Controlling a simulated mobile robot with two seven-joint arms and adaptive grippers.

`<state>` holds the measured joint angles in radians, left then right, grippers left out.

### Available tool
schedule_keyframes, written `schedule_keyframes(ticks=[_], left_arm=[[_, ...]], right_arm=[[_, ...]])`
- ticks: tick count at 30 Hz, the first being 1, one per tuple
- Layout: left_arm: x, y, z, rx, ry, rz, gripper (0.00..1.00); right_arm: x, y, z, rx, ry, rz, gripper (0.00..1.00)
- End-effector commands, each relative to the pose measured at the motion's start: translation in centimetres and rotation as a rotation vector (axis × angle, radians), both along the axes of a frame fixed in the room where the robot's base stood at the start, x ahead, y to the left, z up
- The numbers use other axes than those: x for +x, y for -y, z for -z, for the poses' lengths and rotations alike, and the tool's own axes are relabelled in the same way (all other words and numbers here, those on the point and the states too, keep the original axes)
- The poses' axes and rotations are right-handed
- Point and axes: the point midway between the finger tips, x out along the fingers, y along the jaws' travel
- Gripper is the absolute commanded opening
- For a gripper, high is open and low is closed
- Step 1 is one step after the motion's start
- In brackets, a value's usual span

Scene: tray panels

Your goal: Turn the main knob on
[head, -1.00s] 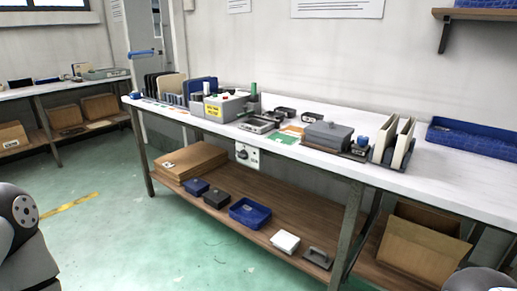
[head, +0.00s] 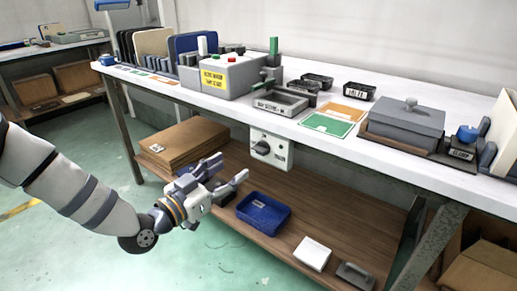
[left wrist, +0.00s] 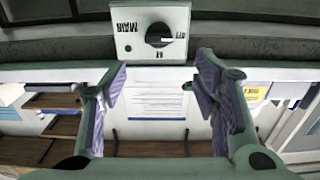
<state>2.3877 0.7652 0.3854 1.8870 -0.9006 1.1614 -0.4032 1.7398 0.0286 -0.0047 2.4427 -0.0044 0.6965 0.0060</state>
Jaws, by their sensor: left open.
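The main knob (head: 262,147) is a black rotary knob on a small white panel (head: 281,155) fixed below the front edge of the white workbench. In the left wrist view, which is upside down, the knob (left wrist: 159,35) sits on the panel beside a "MAIN" label (left wrist: 126,27). My left gripper (head: 232,166) is open and empty, in front of the bench, left of and below the panel. In the left wrist view its spread fingers (left wrist: 162,72) stand either side of the picture's middle, with the knob above and between them, apart from it. My right gripper is not in view.
The workbench (head: 330,150) has a grey box with a yellow label (head: 215,78) and several trays on top. The lower shelf (head: 330,205) holds cardboard (head: 180,143), a blue bin (head: 263,213) and a white box (head: 312,253). The space before the knob is clear.

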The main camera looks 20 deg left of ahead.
Motion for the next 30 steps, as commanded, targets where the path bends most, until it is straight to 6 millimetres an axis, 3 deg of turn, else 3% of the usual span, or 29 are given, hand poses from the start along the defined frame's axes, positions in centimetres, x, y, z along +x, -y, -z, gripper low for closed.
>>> schedule_keyframes(ticks=[6, 12, 23, 30], left_arm=[[5.2, 2.0, 0.4, 0.001, -0.003, 0.001, 0.55], [8.8, 3.2, 0.3, 0.0, -0.004, -0.001, 0.55], [9.9, 3.6, 0.1, -0.002, -0.005, -0.001, 0.55], [9.9, 3.6, 0.1, -0.001, -0.005, -0.001, 0.07]], right_arm=[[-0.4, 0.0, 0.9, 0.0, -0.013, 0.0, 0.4], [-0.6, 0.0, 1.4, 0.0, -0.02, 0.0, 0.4], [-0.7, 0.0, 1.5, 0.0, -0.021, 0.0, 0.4], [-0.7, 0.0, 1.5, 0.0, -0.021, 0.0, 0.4]])
